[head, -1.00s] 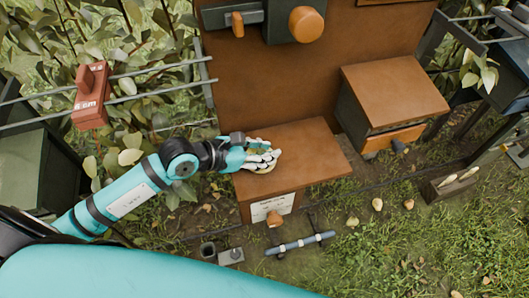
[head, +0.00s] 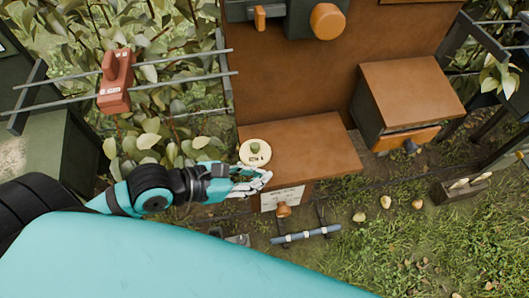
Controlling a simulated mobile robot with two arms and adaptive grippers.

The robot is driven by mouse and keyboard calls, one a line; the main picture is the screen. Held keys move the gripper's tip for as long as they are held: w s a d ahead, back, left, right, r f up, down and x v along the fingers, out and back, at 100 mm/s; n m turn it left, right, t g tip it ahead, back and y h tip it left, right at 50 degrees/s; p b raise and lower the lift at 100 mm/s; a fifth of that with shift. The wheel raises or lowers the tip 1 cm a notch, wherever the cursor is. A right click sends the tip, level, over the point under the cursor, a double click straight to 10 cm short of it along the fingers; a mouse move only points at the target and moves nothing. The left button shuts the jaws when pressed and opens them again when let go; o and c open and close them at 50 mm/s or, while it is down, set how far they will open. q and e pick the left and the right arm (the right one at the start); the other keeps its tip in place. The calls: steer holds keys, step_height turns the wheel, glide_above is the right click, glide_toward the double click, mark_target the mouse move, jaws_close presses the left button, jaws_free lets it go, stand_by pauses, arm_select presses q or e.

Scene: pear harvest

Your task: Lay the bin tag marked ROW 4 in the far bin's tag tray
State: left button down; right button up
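A round cream disc (head: 255,153) with a green knob and dark lettering lies flat on the left end of a low brown box top (head: 305,146). The lettering is too small to read surely, perhaps ROW 4. My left gripper (head: 264,183) is just in front of the disc, over the box's front left edge. Its pale fingers look parted, with nothing seen between them, and the disc is clear of them. My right gripper is not in view. I cannot tell which part is the far bin's tag tray.
A red-brown block (head: 115,82) with white lettering sits on rails at the left. A second brown-topped box (head: 411,90) stands at the right. A blue-grey bar (head: 306,235) lies low in front. A small trough (head: 460,188) and several fallen fruits are on the grass.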

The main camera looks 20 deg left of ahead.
arm_select(q)
steer(key=shift+s+r+p, duration=0.15)
steer(key=shift+s+p, duration=0.65)
steer(key=shift+s, duration=1.05)
